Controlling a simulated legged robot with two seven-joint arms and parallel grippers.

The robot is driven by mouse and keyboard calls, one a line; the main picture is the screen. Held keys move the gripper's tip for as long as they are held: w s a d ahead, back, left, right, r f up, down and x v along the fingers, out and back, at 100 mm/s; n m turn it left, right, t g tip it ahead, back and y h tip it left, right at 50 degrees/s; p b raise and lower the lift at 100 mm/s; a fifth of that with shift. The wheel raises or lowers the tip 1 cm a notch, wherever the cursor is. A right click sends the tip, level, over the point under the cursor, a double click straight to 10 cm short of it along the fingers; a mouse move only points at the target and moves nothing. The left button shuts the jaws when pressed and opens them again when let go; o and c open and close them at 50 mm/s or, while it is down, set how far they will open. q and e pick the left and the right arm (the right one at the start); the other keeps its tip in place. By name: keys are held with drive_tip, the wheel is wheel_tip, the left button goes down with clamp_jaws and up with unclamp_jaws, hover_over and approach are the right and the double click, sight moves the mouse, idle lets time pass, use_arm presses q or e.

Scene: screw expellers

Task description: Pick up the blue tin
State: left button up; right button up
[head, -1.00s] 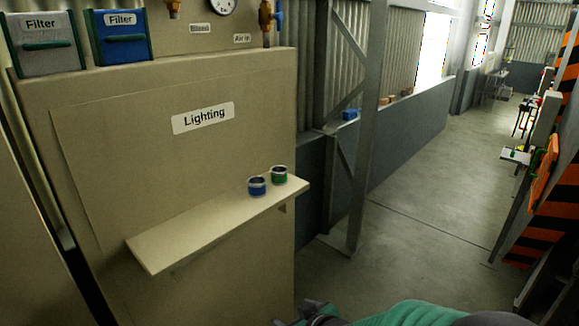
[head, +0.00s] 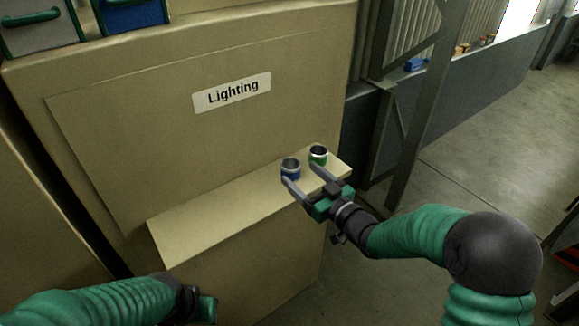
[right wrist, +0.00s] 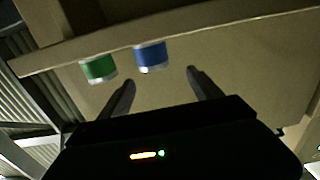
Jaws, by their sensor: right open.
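The blue tin (head: 290,170) stands upright on the cream shelf (head: 215,222), near its right end. In the right wrist view the blue tin (right wrist: 151,57) lies just beyond the fingertips, between their lines. My right gripper (head: 300,175) is open and empty at the shelf's front edge, its fingers pointing at the tins. In the right wrist view its two fingers (right wrist: 160,78) are spread apart. In the head view one fingertip overlaps the blue tin's lower edge; I cannot tell if they touch. My left gripper (head: 205,308) shows only partly at the bottom; its fingers are not clear.
A green tin (head: 318,156) stands close to the right of the blue one and also shows in the right wrist view (right wrist: 99,68). The cabinet panel labelled Lighting (head: 232,92) rises behind the shelf. The shelf's left part is bare.

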sight(297, 169)
drive_tip(key=w, duration=0.2)
drive_tip(key=w+a, duration=0.1)
drive_tip(key=shift+w+f, duration=0.1)
drive_tip(key=shift+f, duration=0.3)
drive_tip(key=p+x, duration=0.2)
drive_tip(key=p, duration=0.1)
drive_tip(key=shift+w+a, duration=0.1)
drive_tip(key=shift+w, duration=0.25)
drive_tip(key=shift+w+a, duration=0.15)
drive_tip(key=shift+a, duration=0.05)
drive_tip(key=shift+w+a+f, duration=0.2)
drive_tip(key=shift+a+f, duration=0.05)
drive_tip(key=shift+a, duration=0.05)
drive_tip(key=shift+w+a, duration=0.1)
drive_tip(key=shift+a, duration=0.05)
drive_tip(key=shift+c, duration=0.7)
drive_tip(key=shift+a, duration=0.1)
drive_tip(key=c, duration=0.5)
drive_tip(key=shift+d, duration=0.35)
drive_tip(key=c, duration=0.8)
use_arm(q)
drive_tip(key=r, duration=0.3)
drive_tip(key=shift+w+d, duration=0.35)
drive_tip(key=shift+d, duration=0.05)
use_arm(e)
drive_tip(key=shift+r, duration=0.1)
